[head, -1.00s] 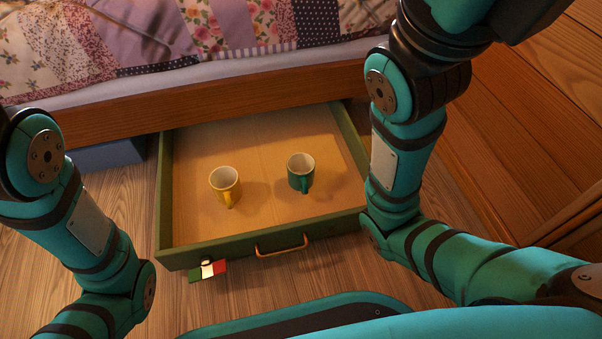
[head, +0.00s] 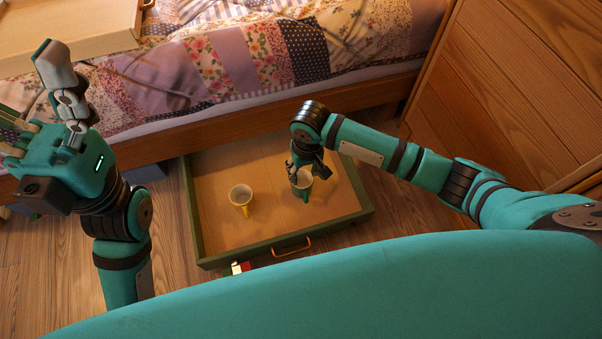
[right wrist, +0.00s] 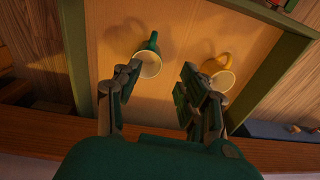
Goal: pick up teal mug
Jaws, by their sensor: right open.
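The teal mug (head: 306,190) stands upright in the open drawer, right of the yellow mug (head: 241,197). My right gripper (head: 302,175) points down just over the teal mug and partly covers it in the head view. In the right wrist view, the open fingers (right wrist: 160,80) are apart. There the teal mug (right wrist: 149,62) shows near the left finger's tip, its handle pointing away, with nothing gripped. The yellow mug (right wrist: 224,80) lies just outside the right finger. My left gripper (head: 38,95) is raised at the left, open and empty.
The green-edged drawer (head: 225,258) sticks out from under the bed (head: 170,131), with an orange handle (head: 293,247) in front. A wooden cabinet (head: 510,90) stands at right. A light wooden box or tray (head: 60,50) rests on the bed.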

